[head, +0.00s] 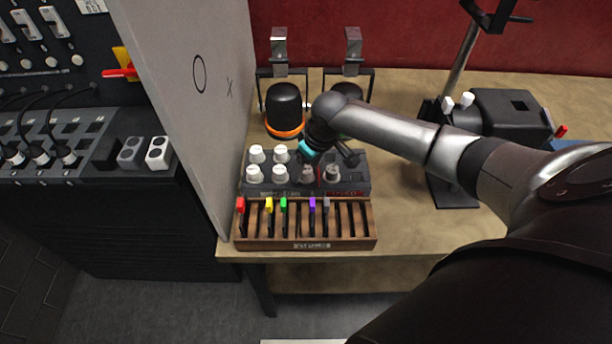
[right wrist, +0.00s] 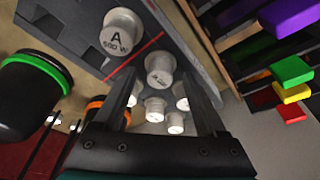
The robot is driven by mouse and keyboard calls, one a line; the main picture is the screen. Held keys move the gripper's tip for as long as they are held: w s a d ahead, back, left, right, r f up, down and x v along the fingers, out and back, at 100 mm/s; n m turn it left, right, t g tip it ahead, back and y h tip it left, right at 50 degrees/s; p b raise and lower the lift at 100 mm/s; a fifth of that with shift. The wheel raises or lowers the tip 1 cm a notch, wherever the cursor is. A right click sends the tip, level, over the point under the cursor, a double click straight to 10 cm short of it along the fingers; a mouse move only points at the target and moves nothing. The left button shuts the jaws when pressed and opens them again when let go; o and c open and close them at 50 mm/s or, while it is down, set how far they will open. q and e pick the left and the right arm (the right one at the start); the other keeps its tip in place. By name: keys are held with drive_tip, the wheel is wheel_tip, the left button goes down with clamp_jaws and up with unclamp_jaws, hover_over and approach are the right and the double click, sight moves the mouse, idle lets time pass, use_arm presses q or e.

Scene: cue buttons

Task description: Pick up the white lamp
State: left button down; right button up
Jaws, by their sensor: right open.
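Several white lamps stand upright in a dark grey holder (head: 350,188) on the table; which one the task names I cannot tell. The front row has a lamp (head: 307,175) left of a red line and another lamp (head: 332,173) right of it. In the right wrist view, a lamp marked "A 500 W" (right wrist: 122,32) is left of that line. My right gripper (head: 328,160) is open above the holder. In the right wrist view its fingers (right wrist: 158,88) are spread, with a lamp (right wrist: 160,68) appearing between their tips; contact cannot be told. My left gripper is out of view.
A wooden rack (head: 305,243) with coloured tabs stands in front of the holder. A black cup with an orange ring (head: 284,108) stands behind. A grey panel (head: 190,80) rises at the left. A black stand (head: 505,112) is at the right.

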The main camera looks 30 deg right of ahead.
clamp_jaws()
idle(0.6)
